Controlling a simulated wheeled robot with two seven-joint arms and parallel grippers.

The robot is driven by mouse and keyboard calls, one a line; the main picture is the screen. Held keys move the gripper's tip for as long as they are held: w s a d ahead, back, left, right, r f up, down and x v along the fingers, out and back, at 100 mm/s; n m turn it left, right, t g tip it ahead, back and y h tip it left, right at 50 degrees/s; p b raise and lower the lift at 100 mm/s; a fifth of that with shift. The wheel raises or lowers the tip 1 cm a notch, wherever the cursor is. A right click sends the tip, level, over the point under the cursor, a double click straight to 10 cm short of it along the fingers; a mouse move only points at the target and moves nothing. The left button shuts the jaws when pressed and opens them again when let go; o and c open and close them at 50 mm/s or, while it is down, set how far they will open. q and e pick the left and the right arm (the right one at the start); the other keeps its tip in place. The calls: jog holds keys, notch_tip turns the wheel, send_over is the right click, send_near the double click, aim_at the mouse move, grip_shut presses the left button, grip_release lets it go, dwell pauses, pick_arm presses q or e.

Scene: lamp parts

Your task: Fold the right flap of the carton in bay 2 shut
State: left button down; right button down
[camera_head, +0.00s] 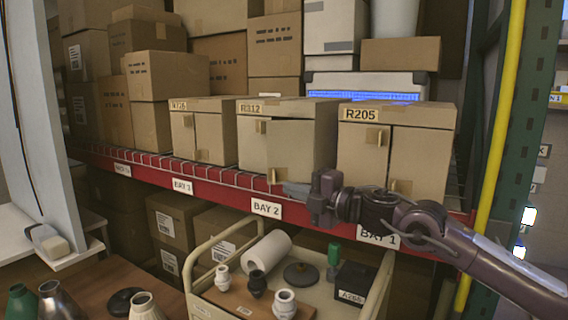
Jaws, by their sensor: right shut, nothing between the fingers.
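The carton marked R312 (251,108) stands on the red-edged shelf above the BAY 2 label (266,208). Its left flap (252,147) looks flush with the front. Its right flap (297,147) stands partly open, swung outward, with a small tan tab (272,176) at its lower left. My right gripper (290,188) comes in from the right with its fingers shut and empty. In the picture its tips lie at the lower edge of the right flap; I cannot tell whether they touch it. My left gripper is not in view.
Carton R205 (360,150) stands to the right above the BAY 1 label (379,236), partly behind my right arm. Another carton (187,135) stands to the left. A cream cart (222,301) with lamp parts sits below. A yellow post (502,120) rises at right.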

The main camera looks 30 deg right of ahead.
jog(key=w+p, duration=0.1)
jog(key=w, duration=0.1)
jog(key=w+p, duration=0.1)
jog(key=w, duration=0.1)
jog(key=w+p, duration=0.1)
jog(key=w, duration=0.1)
jog(key=shift+d+p, duration=0.3)
jog(key=shift+p, duration=0.05)
jog(key=shift+a, duration=0.1)
